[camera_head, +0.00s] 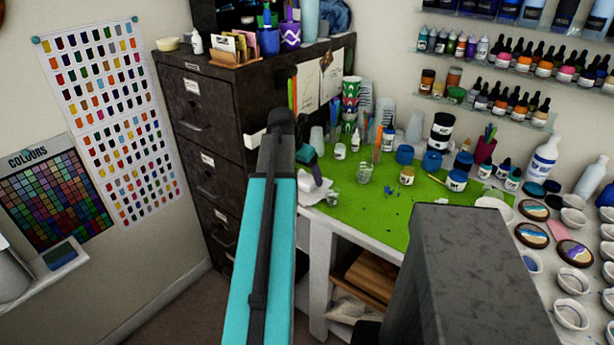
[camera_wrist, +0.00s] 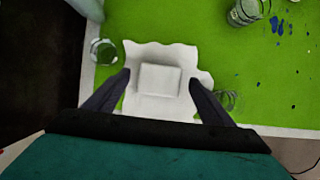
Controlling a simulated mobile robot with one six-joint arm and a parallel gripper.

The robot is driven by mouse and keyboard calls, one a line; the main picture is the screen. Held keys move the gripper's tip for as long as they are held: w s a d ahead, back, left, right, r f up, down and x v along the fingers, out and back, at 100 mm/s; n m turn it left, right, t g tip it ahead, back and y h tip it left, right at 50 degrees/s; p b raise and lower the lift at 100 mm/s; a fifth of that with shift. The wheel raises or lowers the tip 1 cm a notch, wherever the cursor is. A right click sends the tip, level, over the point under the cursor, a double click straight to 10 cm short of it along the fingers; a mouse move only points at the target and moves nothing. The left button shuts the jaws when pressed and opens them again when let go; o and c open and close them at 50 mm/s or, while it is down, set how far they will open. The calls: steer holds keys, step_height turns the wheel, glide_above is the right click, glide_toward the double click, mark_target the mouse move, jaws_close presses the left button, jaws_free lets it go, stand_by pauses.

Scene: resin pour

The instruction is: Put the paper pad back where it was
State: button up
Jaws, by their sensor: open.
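The paper pad (camera_wrist: 159,79) is a small white block in the wrist view. It lies on a larger white sheet with wavy edges (camera_wrist: 145,54), on the green mat near its edge. My gripper (camera_wrist: 160,80) is open, with one dark finger on each side of the pad and a visible gap to it on both sides. In the head view my gripper (camera_head: 305,160) is at the left end of the green mat (camera_head: 380,215). There the white sheet (camera_head: 314,188) shows beside it, and my arm hides part of that area.
Clear glasses (camera_wrist: 104,51) stand close to the sheet on both sides. A larger glass (camera_wrist: 244,12) is at the upper right of the wrist view. Jars, bottles and cups (camera_head: 442,131) crowd the back of the table. A dark filing cabinet (camera_head: 205,125) stands to the left.

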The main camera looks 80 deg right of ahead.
steer(key=b+v, duration=0.1)
steer(key=v, duration=0.9)
stand_by(0.8)
